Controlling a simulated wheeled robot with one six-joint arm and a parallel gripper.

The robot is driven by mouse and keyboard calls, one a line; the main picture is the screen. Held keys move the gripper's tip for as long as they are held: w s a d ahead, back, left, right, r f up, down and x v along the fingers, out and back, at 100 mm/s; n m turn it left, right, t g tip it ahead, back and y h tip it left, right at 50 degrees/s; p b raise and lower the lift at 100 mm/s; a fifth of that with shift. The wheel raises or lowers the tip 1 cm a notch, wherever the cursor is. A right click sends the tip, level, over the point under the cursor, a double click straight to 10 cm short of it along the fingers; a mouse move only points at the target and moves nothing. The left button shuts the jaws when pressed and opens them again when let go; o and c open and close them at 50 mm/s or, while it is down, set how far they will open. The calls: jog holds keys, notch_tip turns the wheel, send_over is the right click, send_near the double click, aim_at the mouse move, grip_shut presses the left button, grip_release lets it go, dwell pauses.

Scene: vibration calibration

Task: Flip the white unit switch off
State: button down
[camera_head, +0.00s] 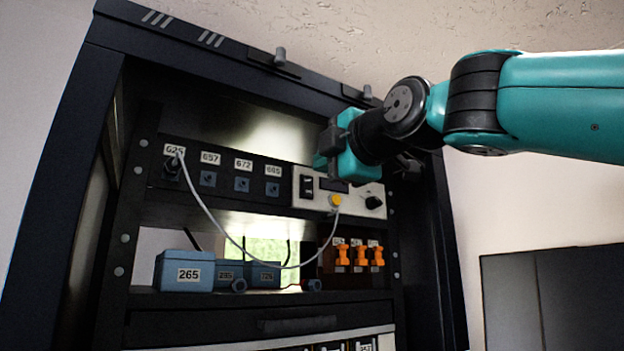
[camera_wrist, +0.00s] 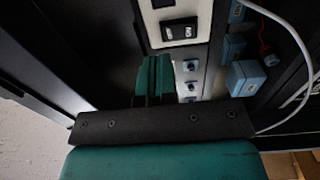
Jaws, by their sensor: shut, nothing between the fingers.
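The white unit (camera_head: 352,198) is a pale panel in the upper right of the rack, with a black switch (camera_head: 307,187) at its left end, a yellow plug near its middle and a black knob at its right. In the wrist view the white unit (camera_wrist: 174,40) shows at the top, with the black rocker switch (camera_wrist: 180,29) facing the camera. Which way the rocker is set is unclear. My gripper (camera_head: 328,160) is in front of the rack, just above the unit. In the wrist view my gripper (camera_wrist: 156,62) is shut and empty, its teal fingers appearing below and left of the switch. Contact is not visible.
A grey cable (camera_head: 222,228) hangs from the socket labelled 625 to the yellow plug. Blue boxes (camera_head: 185,271) and orange connectors (camera_head: 358,256) stand on the shelf below. The dark rack frame (camera_head: 70,150) borders the left side.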

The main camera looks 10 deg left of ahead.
jog(key=r+b+v, duration=0.1)
jog(key=b+v, duration=0.2)
jog(key=v, duration=0.6)
jog(key=shift+s+d, duration=0.25)
jog(key=shift+d, duration=0.05)
jog(key=shift+r, duration=0.1)
jog(key=d+f+m+g+h, duration=0.25)
jog(key=f+m+g, duration=0.2)
jog(key=f, duration=1.15)
jog(key=d+f+m+g+h, duration=0.25)
jog(key=f+m, duration=0.25)
jog(key=f, duration=1)
jog(key=s+d+f+m+g+h, duration=0.1)
jog(key=s+d+f+m+g, duration=0.2)
jog(key=s+f, duration=0.5)
jog(key=s+d+f+m+g+h, duration=0.1)
jog(key=s+d+f+m+g, duration=0.3)
jog(key=f, duration=1)
jog(key=s+m, duration=0.2)
jog(key=s, duration=0.2)
jog(key=shift+s+d, duration=0.15)
jog(key=shift+s, duration=0.2)
